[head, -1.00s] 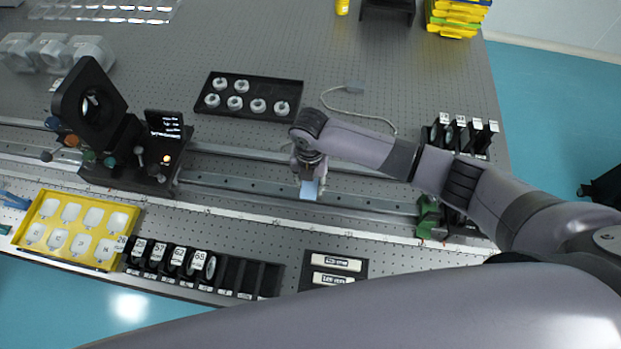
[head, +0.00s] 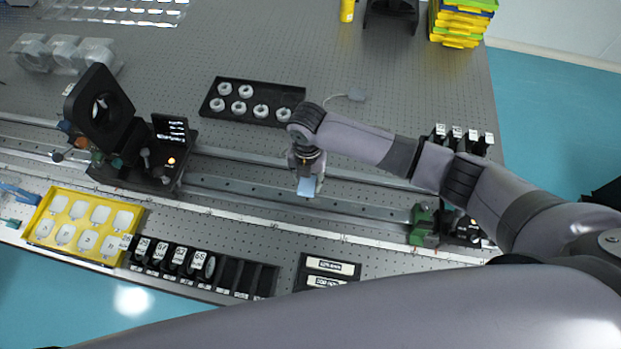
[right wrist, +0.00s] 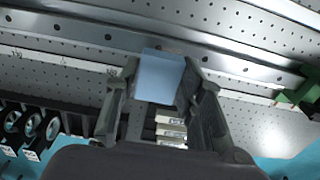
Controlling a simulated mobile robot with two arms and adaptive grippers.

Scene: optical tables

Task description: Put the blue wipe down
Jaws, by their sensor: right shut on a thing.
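The blue wipe (head: 307,186) is a small light-blue piece held at the tip of my right gripper (head: 307,172), above the rails in the middle of the optical table. In the right wrist view the wipe (right wrist: 160,78) sits between the two fingers of the right gripper (right wrist: 160,95), which are shut on it. The metal rail shows behind it there. Whether the wipe touches the rail or hangs above it I cannot tell. My left gripper is not in view.
A black tray (head: 213,110) with white rings lies behind the gripper. A black optic mount (head: 133,172) stands to the left. A yellow tray (head: 52,196) and a black slotted rack (head: 232,280) line the front edge. A green-based mount (head: 424,222) stands right on the rail.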

